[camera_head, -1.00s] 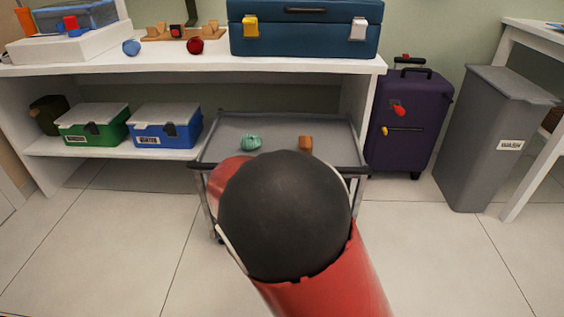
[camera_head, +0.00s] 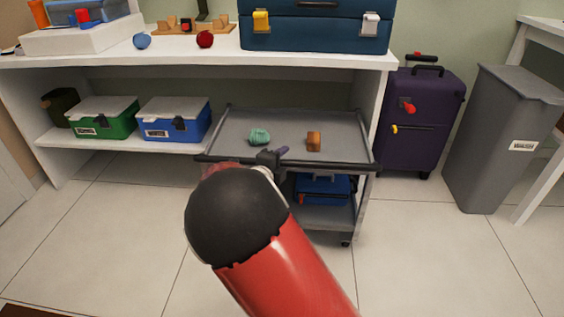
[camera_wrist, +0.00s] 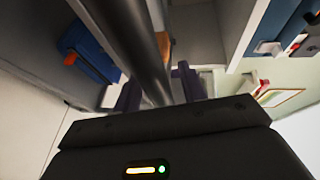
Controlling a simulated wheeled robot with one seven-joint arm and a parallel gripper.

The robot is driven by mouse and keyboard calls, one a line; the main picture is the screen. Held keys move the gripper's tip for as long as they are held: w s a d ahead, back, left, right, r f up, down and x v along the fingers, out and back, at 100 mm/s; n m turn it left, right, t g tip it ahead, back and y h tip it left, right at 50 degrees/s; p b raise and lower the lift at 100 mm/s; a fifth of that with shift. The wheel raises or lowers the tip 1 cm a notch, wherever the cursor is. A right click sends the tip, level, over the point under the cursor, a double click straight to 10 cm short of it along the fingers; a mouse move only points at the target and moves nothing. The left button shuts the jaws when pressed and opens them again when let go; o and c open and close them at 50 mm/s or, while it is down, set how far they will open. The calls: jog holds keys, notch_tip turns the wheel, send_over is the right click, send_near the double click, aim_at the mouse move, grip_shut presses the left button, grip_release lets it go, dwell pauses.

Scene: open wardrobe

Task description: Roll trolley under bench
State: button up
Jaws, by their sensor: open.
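The grey trolley (camera_head: 235,130) stands at the right part of the white bench (camera_head: 150,60). The rear of its top tray reaches in below the bench top, and its front sticks out. A black handle bar (camera_head: 335,166) runs along its front; in the wrist view the dark bar (camera_wrist: 135,45) runs between the two fingers of my gripper (camera_wrist: 160,88). My gripper (camera_head: 272,156) is open around or very close to the bar; contact cannot be told. My arm hides the trolley's lower left part.
A blue case (camera_head: 322,188) sits on the trolley's lower shelf. Green (camera_head: 103,119) and blue (camera_head: 173,120) boxes stand on the bench's low shelf, left of the trolley. A purple suitcase (camera_head: 430,110) and a grey bin (camera_head: 500,140) stand right of the bench. The floor in front is clear.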

grip_shut()
dwell(0.3)
